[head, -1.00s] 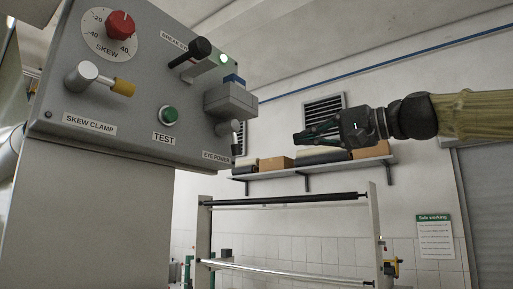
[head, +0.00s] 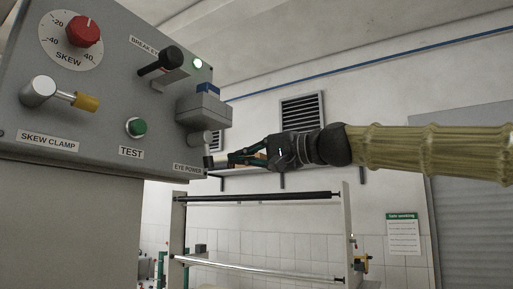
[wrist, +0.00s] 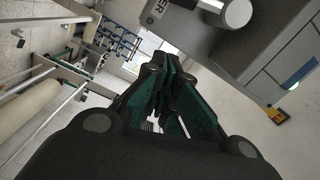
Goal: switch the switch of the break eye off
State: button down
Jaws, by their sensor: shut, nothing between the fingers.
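The eye power switch (head: 200,139) is a grey round knob with a short dark-tipped lever pointing down, at the lower right edge of the grey control panel (head: 100,115). Its EYE POWER label (head: 187,169) is just below. My gripper (head: 229,159) is shut and empty, its fingers pointing left just right of the lever; I cannot tell whether they touch. In the wrist view, the shut fingertips (wrist: 172,65) show in the middle, and a light round knob (wrist: 238,12) at the top edge, right of them. A green lamp (head: 197,63) near the BREAK EYE label (head: 145,46) is lit.
A grey box-shaped sensor (head: 203,110) juts out just above the switch. The panel also bears a black-knobbed lever (head: 160,62), a green TEST button (head: 136,127), a red SKEW dial (head: 84,32) and a skew clamp handle (head: 60,93). A roller frame (head: 260,197) stands behind.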

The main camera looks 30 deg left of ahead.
jog(key=s, duration=0.1)
jog(key=s+p, duration=0.1)
jog(key=s+a+f, duration=0.1)
jog(key=shift+s, duration=0.35)
jog(key=shift+d, duration=0.1)
jog(key=shift+s+f, duration=0.1)
jog(key=shift+f, duration=0.05)
